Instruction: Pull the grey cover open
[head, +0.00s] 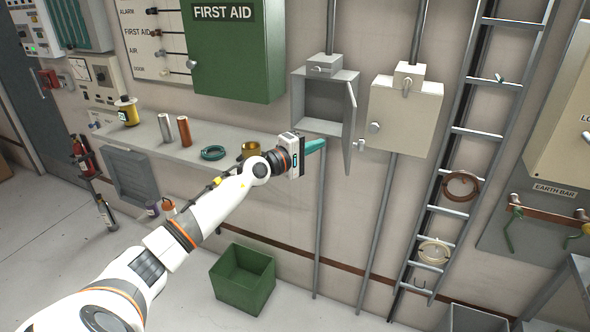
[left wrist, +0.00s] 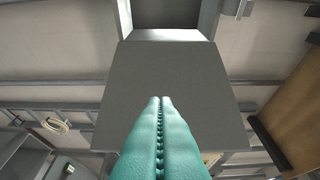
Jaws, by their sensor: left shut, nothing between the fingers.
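The grey cover (head: 351,126) is the door of a small grey wall box (head: 322,128). It stands swung out from the box's right side, and the box's dark inside shows. A round knob sits near the cover's lower right. My left gripper (head: 316,145) is just below and in front of the box, its teal fingers pointing right toward the cover. In the left wrist view the fingers (left wrist: 160,105) are shut and empty in front of a plain grey panel (left wrist: 200,80), seemingly the cover's inner face. I cannot tell whether they touch it. My right gripper is not in view.
A closed beige box (head: 405,115) hangs just right of the cover. A green first aid cabinet (head: 232,55) is at the upper left. A shelf (head: 180,148) holds small items, and a green bin (head: 243,280) stands below. A ladder (head: 462,150) leans farther right.

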